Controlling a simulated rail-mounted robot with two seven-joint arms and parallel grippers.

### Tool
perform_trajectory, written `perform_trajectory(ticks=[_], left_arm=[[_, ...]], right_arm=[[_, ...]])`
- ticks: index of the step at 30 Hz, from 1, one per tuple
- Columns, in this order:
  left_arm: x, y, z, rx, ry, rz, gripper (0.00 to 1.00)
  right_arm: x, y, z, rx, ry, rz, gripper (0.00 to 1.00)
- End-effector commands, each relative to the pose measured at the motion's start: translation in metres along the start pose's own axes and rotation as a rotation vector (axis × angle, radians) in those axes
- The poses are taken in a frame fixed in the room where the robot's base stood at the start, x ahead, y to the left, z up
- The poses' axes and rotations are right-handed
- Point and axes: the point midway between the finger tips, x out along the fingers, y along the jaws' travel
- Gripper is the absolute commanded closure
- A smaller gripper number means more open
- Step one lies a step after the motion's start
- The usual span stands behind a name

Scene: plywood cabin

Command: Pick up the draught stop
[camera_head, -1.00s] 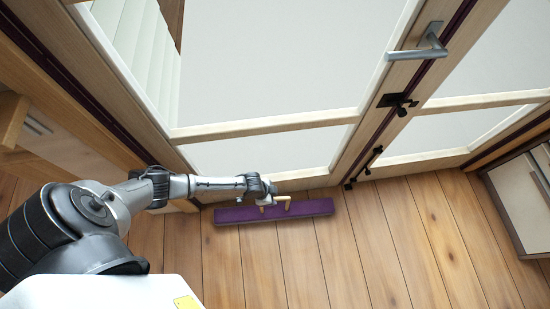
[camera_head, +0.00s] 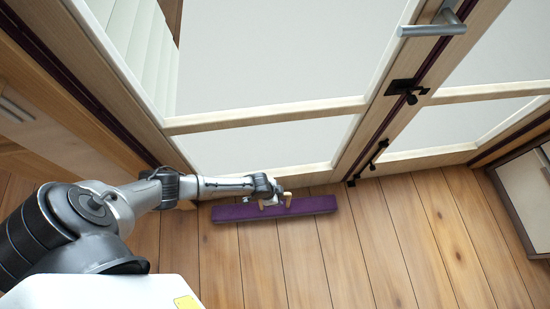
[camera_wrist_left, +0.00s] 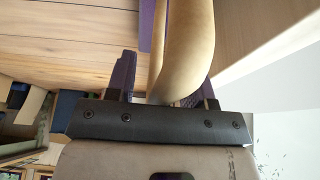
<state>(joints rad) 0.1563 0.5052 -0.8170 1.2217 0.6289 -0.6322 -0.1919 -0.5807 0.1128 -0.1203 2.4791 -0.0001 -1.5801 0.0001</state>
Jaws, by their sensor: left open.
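The draught stop (camera_head: 315,205) is a long purple bar on the plank floor, along the foot of the glazed door. A pale wooden handle (camera_head: 288,200) stands up from its middle. My left gripper (camera_head: 274,200) is low over the bar at this handle. In the left wrist view the curved handle (camera_wrist_left: 187,50) comes between the two fingers of the open gripper (camera_wrist_left: 165,90), with a strip of the purple bar (camera_wrist_left: 145,25) beyond it. Whether the fingers touch the handle cannot be told. My right gripper is not in view.
The glazed door (camera_head: 270,110) rises just behind the bar, with a metal lever handle (camera_head: 435,28) and dark bolts (camera_head: 408,90). A cabinet (camera_head: 525,190) stands at the right, and wooden furniture (camera_head: 50,120) at the left. The floor (camera_head: 400,250) in front is clear.

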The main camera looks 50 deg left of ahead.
Motion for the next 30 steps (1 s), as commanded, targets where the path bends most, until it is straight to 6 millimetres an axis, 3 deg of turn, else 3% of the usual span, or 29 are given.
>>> perform_trajectory(ticks=[3,18,30], left_arm=[[-0.0009,0.0000,-0.0002,0.000,0.000,0.000,0.53],[-0.0008,0.0002,0.0000,0.000,0.000,0.000,1.00],[-0.0008,0.0003,-0.0001,0.000,0.000,0.000,1.00]], right_arm=[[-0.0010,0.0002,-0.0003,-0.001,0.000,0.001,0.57],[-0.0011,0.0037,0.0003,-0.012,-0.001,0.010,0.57],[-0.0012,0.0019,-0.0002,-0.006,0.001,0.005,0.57]])
